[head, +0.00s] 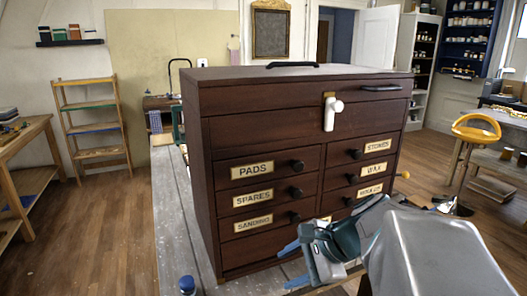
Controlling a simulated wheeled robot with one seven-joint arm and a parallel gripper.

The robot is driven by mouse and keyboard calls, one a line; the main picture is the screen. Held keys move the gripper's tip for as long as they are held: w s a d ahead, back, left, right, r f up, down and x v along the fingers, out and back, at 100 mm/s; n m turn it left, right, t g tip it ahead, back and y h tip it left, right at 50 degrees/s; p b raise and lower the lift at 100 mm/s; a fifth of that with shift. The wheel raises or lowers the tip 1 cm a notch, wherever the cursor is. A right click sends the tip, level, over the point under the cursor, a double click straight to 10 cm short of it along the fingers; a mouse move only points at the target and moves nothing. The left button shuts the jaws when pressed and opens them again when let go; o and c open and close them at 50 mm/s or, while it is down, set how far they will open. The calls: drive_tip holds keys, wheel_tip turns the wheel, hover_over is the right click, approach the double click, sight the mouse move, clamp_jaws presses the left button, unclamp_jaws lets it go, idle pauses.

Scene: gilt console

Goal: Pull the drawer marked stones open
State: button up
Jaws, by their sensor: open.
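The drawer marked STONES (340,153) is the top one in the right column of a dark wooden chest (260,131). Its front looks flush with the chest. It has a round black knob (355,154) at left and a brass label (378,146) at right. My gripper (292,265) is at the lower front of the chest, below and left of this knob and apart from it. Its blue fingers are spread and point left, with nothing seen between them. My arm hides part of the chest's lower right drawers.
Drawers marked PADS (223,173), SPARES and SANDING sit in the left column. WAX (340,178) lies right below STONES, above a partly hidden drawer. A white latch (332,114) hangs above. The grey bench (175,225) has a blue-capped bottle (187,286) in front.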

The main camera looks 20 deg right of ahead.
drive_tip(key=w+d+r+m+t, duration=0.3)
drive_tip(key=d+r+m+t, duration=0.35)
drive_tip(key=d+m, duration=0.35)
drive_tip(key=m+t+h+p, duration=0.1)
drive_tip(key=m+t+h, duration=0.4)
drive_tip(key=m+t, duration=0.15)
approach(358, 155)
drive_tip(key=shift+m+g, duration=0.4)
drive_tip(key=shift+m, duration=0.05)
drive_tip(key=w, duration=0.2)
drive_tip(key=w+p, duration=0.1)
drive_tip(key=w, duration=0.2)
drive_tip(key=w+p, duration=0.1)
drive_tip(key=w, duration=0.2)
drive_tip(key=shift+w+a+r, duration=0.15)
drive_tip(key=shift+r, duration=0.25)
clamp_jaws()
